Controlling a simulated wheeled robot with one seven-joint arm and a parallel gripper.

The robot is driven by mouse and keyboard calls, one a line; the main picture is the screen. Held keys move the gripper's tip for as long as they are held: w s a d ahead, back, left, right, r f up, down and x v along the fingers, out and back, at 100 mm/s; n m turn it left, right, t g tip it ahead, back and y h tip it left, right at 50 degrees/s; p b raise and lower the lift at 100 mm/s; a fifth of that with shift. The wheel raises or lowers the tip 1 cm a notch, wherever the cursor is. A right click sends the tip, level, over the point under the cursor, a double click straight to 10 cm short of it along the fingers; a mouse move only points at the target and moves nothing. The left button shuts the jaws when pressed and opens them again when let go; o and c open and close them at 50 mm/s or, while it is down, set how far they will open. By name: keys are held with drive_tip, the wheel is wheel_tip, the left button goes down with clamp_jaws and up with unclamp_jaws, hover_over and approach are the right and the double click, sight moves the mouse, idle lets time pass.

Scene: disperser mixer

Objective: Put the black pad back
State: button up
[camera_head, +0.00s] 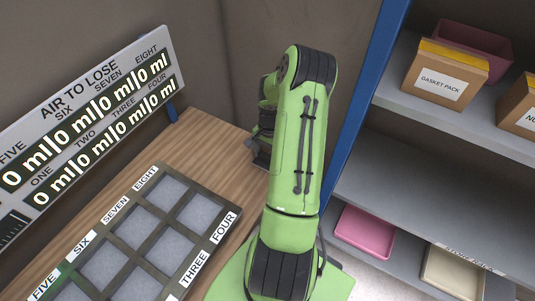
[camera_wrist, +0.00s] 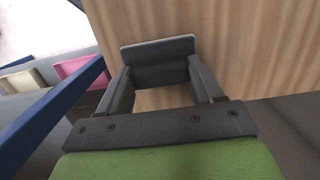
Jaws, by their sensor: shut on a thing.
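The black pad (camera_wrist: 160,62) is a dark grey block with a paler edge. In the wrist view it sits between the two fingers of my gripper (camera_wrist: 162,74), which is shut on it. The pad is over the wood-grained table top (camera_wrist: 245,50); I cannot tell whether it touches the wood. In the head view my gripper (camera_head: 259,153) is mostly hidden behind my green arm, at the table's right end, and the pad cannot be made out clearly there.
A dark tray (camera_head: 193,258) with pale square compartments and numbered labels lies on the table's left. An "AIR TO LOSE" board (camera_head: 90,100) stands behind it. At right, a blue-framed grey shelf (camera_head: 420,185) holds a gasket pack box (camera_head: 440,80) and a pink bin (camera_head: 364,232).

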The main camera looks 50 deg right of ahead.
drive_tip(key=shift+f, duration=0.2)
drive_tip(key=o, duration=1.2)
drive_tip(key=shift+r, duration=0.1)
wheel_tip(320, 180, up, 12)
drive_tip(key=d+p, duration=0.1)
drive_tip(key=shift+r, duration=0.25)
